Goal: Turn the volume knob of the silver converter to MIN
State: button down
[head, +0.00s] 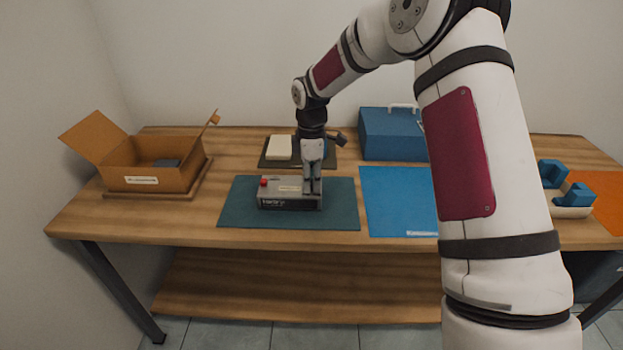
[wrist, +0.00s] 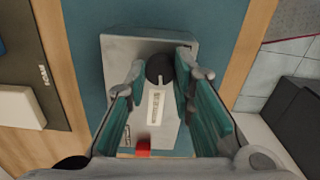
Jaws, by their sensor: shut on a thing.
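The silver converter (head: 288,203) sits on the dark teal mat (head: 240,212) in the head view, with a red button (head: 263,182) on its left side. My gripper (head: 312,188) points straight down over the right part of its top. In the wrist view the converter (wrist: 122,60) shows a dark round knob (wrist: 159,66) with a pale pointer mark directed toward the picture's bottom. My gripper's fingers (wrist: 160,76) are shut on the knob, one on each side. The knob is hidden by the gripper in the head view. No MIN marking is readable.
An open cardboard box (head: 150,178) stands on the left of the table. A dark tray with a cream block (head: 279,147) lies behind the converter. A blue case (head: 390,135) stands at the back, and a blue mat (head: 397,205) lies to the right.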

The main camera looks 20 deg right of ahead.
jog(key=shift+n, duration=2)
jog(key=c, duration=1.4)
grip_release()
jog(key=shift+o, duration=0.2)
notch_tip(320, 180, up, 12)
